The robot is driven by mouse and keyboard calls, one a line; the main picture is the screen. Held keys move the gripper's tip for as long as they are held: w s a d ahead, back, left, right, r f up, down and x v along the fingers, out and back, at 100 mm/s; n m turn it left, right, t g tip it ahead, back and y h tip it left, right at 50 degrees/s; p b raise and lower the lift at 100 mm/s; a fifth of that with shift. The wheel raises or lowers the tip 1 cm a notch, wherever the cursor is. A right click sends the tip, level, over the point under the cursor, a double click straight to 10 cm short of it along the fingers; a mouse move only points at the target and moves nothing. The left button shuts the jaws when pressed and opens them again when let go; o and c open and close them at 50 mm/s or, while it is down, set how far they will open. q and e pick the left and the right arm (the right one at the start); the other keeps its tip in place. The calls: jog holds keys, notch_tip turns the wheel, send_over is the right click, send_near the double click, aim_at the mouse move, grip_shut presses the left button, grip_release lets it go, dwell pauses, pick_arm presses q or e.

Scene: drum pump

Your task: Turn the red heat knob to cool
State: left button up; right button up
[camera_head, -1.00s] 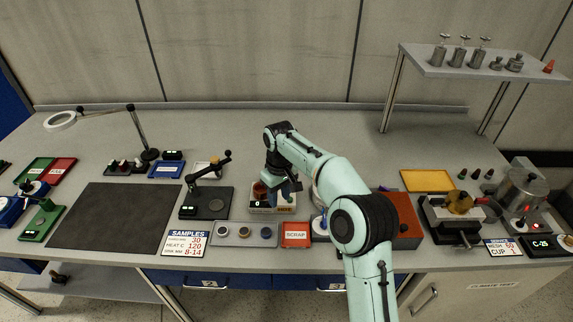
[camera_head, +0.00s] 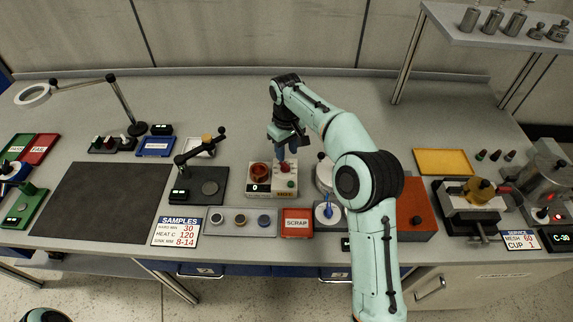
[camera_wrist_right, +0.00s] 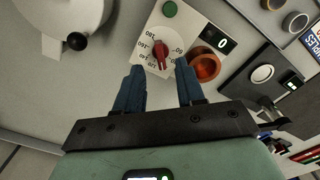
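The heat unit is a small pale box (camera_head: 257,192) on the bench. It carries the red heat knob (camera_head: 284,168), a green button (camera_head: 291,184), an amber cup (camera_head: 261,172) and a display reading 0. In the right wrist view the red knob (camera_wrist_right: 161,52) sits on a white dial with numbers around it; its exact setting is unclear. My right gripper (camera_head: 287,152) is at the knob from behind the box. In the wrist view its two blue fingers (camera_wrist_right: 160,67) are spread apart, with the knob between and just beyond their tips. My left gripper is out of view.
A round grey-white device (camera_head: 323,176) and a red scrap tray (camera_head: 297,222) stand close by. A stand with a black arm (camera_head: 209,187) is left of the box. A samples sign (camera_head: 176,231) lies farther left. The bench behind is clear.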

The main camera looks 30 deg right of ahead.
aim_at(286, 165)
notch_tip(286, 165, down, 6)
jog(key=shift+w+f+b, duration=0.15)
jog(key=shift+b, duration=0.25)
jog(key=shift+c, duration=0.3)
grip_shut()
